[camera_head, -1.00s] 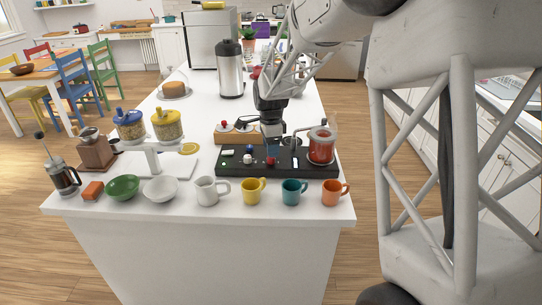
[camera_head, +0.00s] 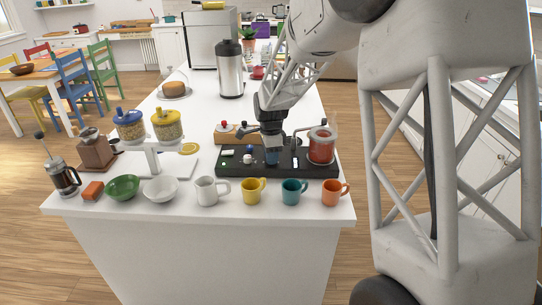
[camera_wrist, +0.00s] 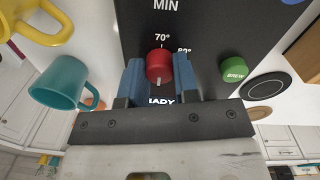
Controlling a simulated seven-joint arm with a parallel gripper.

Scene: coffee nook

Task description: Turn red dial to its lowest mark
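The red dial (camera_wrist: 160,65) sits on the black control panel (camera_wrist: 137,22) in the wrist view, between the two blue fingertips of my gripper (camera_wrist: 160,76). The fingers stand close on both sides of the dial; whether they press on it is unclear. A pale line shows on the dial's lower side in the picture. A "70°" label is just above it, an "80°" label is partly covered by the right finger, and "READY" is partly hidden below. In the head view, my gripper (camera_head: 271,156) is down at the black panel (camera_head: 229,170) and hides the dial.
A green BREW knob (camera_wrist: 232,68) is right of my right finger. A teal mug (camera_wrist: 58,84) and a yellow mug (camera_wrist: 37,22) stand to the left. In the head view, a glass jar with red contents (camera_head: 321,147) stands on the panel's right end.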

